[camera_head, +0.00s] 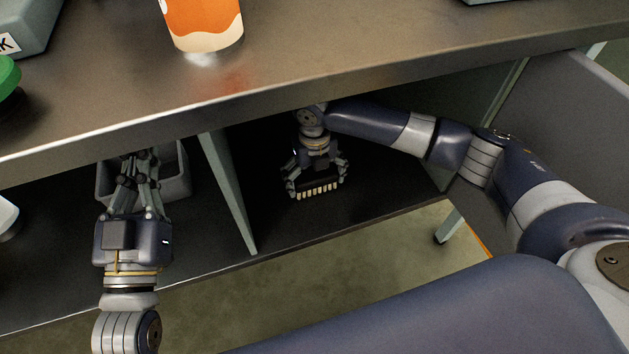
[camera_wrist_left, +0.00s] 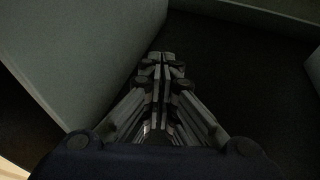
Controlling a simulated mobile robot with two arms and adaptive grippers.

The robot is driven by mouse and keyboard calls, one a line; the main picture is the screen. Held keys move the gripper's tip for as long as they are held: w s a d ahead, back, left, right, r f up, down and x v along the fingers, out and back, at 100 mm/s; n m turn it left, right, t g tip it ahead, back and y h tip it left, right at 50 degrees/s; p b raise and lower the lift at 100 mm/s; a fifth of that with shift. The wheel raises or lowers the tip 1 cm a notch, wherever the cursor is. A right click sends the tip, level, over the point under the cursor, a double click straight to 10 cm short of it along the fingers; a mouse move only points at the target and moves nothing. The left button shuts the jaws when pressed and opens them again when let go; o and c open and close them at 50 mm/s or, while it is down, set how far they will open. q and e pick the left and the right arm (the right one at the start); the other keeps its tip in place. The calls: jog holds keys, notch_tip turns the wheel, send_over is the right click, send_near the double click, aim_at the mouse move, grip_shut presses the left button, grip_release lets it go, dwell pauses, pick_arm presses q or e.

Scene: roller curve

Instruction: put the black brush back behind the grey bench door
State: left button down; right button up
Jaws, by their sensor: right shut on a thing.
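The black brush (camera_head: 317,187), with a row of pale bristles, is in the bench's right-hand lower compartment. My right gripper (camera_head: 318,178) is shut on it, reaching in under the bench top, with the bristles facing out and down. I cannot tell whether the brush touches the compartment floor. The grey bench door (camera_head: 575,115) stands open at the right, partly behind my right arm. My left gripper (camera_head: 137,160) is at the left compartment, in front of a grey bin. In the left wrist view its fingertips (camera_wrist_left: 161,60) meet, with nothing between them.
A grey upright divider (camera_head: 228,190) separates the two lower compartments. The grey bin (camera_head: 178,178) stands in the left one. On the bench top (camera_head: 330,60) are an orange container (camera_head: 203,22) and a green-lidded item (camera_head: 8,75). The compartment floor around the brush looks clear.

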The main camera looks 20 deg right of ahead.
aim_at(314, 173)
jog(key=shift+f, duration=0.2)
pick_arm(q)
jog(key=shift+s+r+t+h, duration=0.2)
jog(key=shift+r+t+h, duration=0.1)
jog(key=shift+r, duration=0.3)
jog(key=shift+f, duration=0.1)
pick_arm(e)
jog(key=shift+f, duration=0.15)
jog(key=o, duration=0.8)
jog(key=shift+c, duration=0.2)
jog(key=shift+r, duration=0.3)
notch_tip(314, 173, up, 6)
jog(key=p, duration=0.2)
jog(key=shift+p, duration=0.3)
pick_arm(q)
jog(key=s+a+f+g+y+p, duration=0.1)
jog(key=s+a+f+g+y, duration=0.1)
jog(key=f+g, duration=0.4)
jog(key=s+a+f+g+y+p, duration=0.1)
jog(key=f+g, duration=0.5)
jog(key=f, duration=0.7)
jog(key=shift+s+a+f+y, duration=0.3)
jog(key=shift+s+a+y, duration=0.25)
jog(key=shift+s, duration=0.7)
pick_arm(e)
notch_tip(314, 173, up, 6)
jog(key=shift+f, duration=0.15)
